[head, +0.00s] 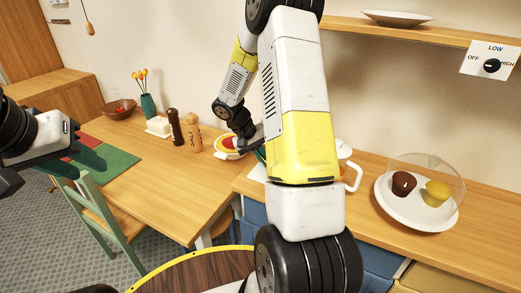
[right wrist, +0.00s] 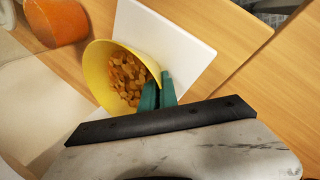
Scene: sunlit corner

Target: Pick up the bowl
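A yellow bowl (right wrist: 92,78) holding small orange-brown pieces shows in the right wrist view, over a white square board (right wrist: 185,45). I cannot tell whether the bowl touches the board. My left gripper (head: 76,163) is open and empty at the left of the head view, in front of the green placemat.
A wooden table carries a pepper mill (head: 176,127), a wooden mill (head: 193,133), a butter dish (head: 159,126), a vase (head: 149,106) and a brown bowl (head: 120,110). A green chair (head: 101,210) stands at left.

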